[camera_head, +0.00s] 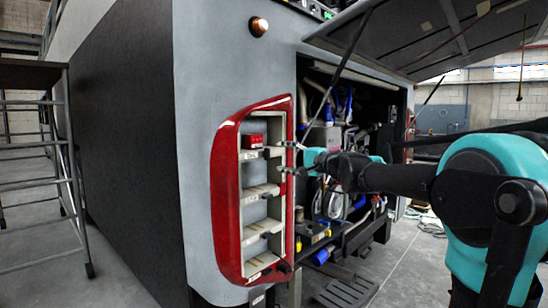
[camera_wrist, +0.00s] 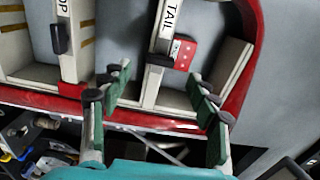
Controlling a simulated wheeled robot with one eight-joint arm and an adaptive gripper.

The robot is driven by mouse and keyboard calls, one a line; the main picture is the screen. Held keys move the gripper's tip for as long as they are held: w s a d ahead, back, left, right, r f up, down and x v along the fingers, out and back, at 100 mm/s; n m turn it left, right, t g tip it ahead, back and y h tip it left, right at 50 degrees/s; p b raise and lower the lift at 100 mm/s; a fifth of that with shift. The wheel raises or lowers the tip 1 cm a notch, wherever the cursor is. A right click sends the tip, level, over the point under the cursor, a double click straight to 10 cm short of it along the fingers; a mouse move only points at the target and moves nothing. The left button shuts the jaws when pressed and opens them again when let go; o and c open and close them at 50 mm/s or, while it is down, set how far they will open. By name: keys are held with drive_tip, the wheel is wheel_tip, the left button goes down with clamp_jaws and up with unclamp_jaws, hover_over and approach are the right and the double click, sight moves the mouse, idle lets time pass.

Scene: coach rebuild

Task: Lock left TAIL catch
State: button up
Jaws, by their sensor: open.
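The red-rimmed tail lamp housing (camera_head: 226,190) stands upright on the coach's rear corner; its rim also crosses the wrist view (camera_wrist: 245,92). In the wrist view a white strip marked TAIL (camera_wrist: 168,30) carries a small black catch (camera_wrist: 160,60). A red block (camera_wrist: 185,53) sits beside this catch; it shows in the housing's top compartment in the head view (camera_head: 253,140). I cannot tell whether the catch is locked. My gripper (camera_head: 288,158) is open and empty at the housing's right edge. In the wrist view its green-padded fingers (camera_wrist: 160,98) straddle the TAIL strip's lower end.
Another strip (camera_wrist: 68,30), its label partly cut off, has its own black catch (camera_wrist: 60,39) at left. The open engine bay (camera_head: 345,150) with hoses lies right of the housing, under a raised lid (camera_head: 430,35). A metal stand (camera_head: 40,150) is at far left.

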drive_tip(key=v, duration=0.5)
drive_tip(key=shift+s+d, duration=0.1)
drive_tip(key=shift+s, duration=0.05)
drive_tip(key=shift+f, duration=0.1)
drive_tip(key=s+d+f+n+g+h, duration=0.2)
drive_tip(key=s+f, duration=0.5)
drive_tip(key=f, duration=0.6)
drive_tip(key=s+d+f+n+g+h, duration=0.2)
drive_tip(key=s+d+f+h, duration=0.3)
drive_tip(key=f, duration=0.9)
drive_tip(key=s+d+f+n+g+h, duration=0.1)
drive_tip(key=s+d+f+n+h, duration=0.1)
drive_tip(key=s+f, duration=0.8)
wheel_tip(320, 180, down, 4)
drive_tip(key=shift+d+g+h, duration=0.4)
drive_tip(key=shift+d+h, duration=0.3)
drive_tip(key=shift+d, duration=0.4)
drive_tip(key=s+d+f+h, duration=0.2)
drive_tip(key=s+d+f, duration=0.1)
drive_tip(key=s+d, duration=0.1)
drive_tip(key=s+d+f+n+g+h, duration=0.1)
drive_tip(key=s+d+f, duration=0.2)
drive_tip(key=f, duration=0.1)
drive_tip(key=shift+s+d+h, duration=0.35)
drive_tip(key=shift+s+h, duration=0.05)
drive_tip(key=shift+c, duration=0.2)
